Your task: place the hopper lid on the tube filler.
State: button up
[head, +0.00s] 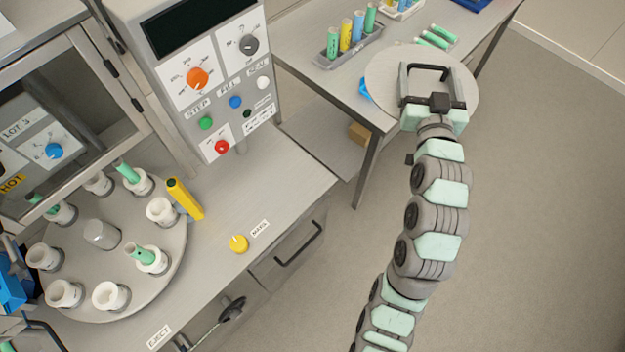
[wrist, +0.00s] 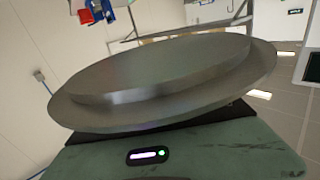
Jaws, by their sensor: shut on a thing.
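The hopper lid (head: 383,80) is a grey round disc at the upper right of the head view. My gripper (head: 427,74) is shut on the lid, its dark parts lying over the disc. The exact grip on the handle is hard to make out. In the wrist view the lid (wrist: 160,80) fills the middle as a metal disc with a stepped rim, slanted in the picture. The tube filler (head: 180,110) stands at the left with its control panel and round turntable (head: 100,255). Its hopper opening is not visible in the head view.
A side table (head: 300,50) behind the lid carries a grey rack (head: 345,55) of coloured tubes and several loose green tubes (head: 437,38). Open floor (head: 540,220) lies at the right.

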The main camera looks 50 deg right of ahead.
jog(key=w+a+f+n+t+y+b, duration=0.6)
jog(key=w+a+f+b, duration=0.6)
jog(key=w+a+f, duration=0.95)
jog(key=f+b, duration=0.1)
jog(key=f, duration=0.3)
jog(key=a+f+b, duration=0.1)
jog(key=f, duration=0.4)
jog(key=f+b, duration=0.1)
jog(key=f, duration=0.3)
jog(key=shift+a+f, duration=0.35)
jog(key=shift+f, duration=2)
jog(key=shift+f+b, duration=0.15)
jog(key=shift+b, duration=0.15)
jog(key=o, duration=1.7)
